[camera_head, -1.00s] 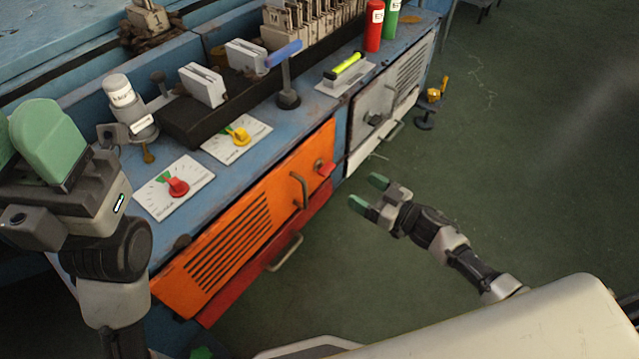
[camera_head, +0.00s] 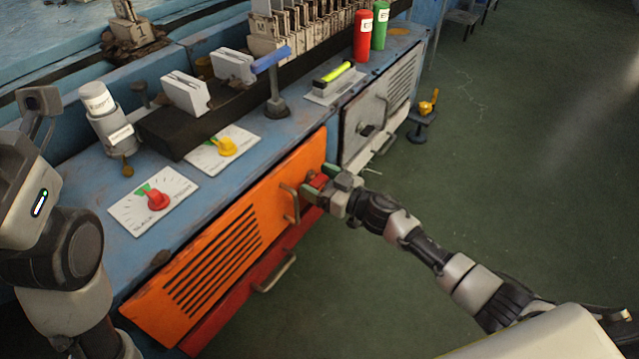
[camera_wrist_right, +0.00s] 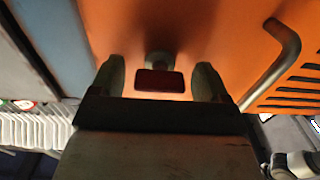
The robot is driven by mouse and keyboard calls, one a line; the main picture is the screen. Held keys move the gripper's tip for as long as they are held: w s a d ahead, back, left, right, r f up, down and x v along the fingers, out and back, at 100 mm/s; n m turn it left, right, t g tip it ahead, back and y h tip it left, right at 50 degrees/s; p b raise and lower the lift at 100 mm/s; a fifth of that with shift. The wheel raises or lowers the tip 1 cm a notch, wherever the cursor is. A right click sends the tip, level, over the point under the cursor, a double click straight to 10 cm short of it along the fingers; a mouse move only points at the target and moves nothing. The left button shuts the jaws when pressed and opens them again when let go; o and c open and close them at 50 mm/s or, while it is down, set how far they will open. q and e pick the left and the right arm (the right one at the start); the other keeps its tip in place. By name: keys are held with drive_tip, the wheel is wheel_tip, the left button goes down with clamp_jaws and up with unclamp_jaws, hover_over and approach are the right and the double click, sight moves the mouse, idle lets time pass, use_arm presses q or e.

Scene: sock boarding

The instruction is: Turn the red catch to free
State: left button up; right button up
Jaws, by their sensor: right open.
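The red catch (camera_head: 319,181) sits near the upper right corner of the orange door (camera_head: 268,212), partly hidden by my right gripper in the head view. In the right wrist view the catch (camera_wrist_right: 160,84) is a dark red bar, lying crosswise on a round metal stem. My right gripper (camera_head: 321,176) is open at the door, with its green fingers on either side of the catch. In the wrist view gaps show between the catch and both fingers (camera_wrist_right: 161,80). My left arm is at the left edge; its fingers are outside the picture.
A bent metal handle (camera_head: 291,204) stands out from the orange door beside the catch. A dial with a red knob (camera_head: 157,199) and one with a yellow knob (camera_head: 226,146) lie on the blue bench. A grey door (camera_head: 364,128) is to the right.

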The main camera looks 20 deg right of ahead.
drive_tip(key=c, duration=0.9)
drive_tip(key=shift+c, duration=0.2)
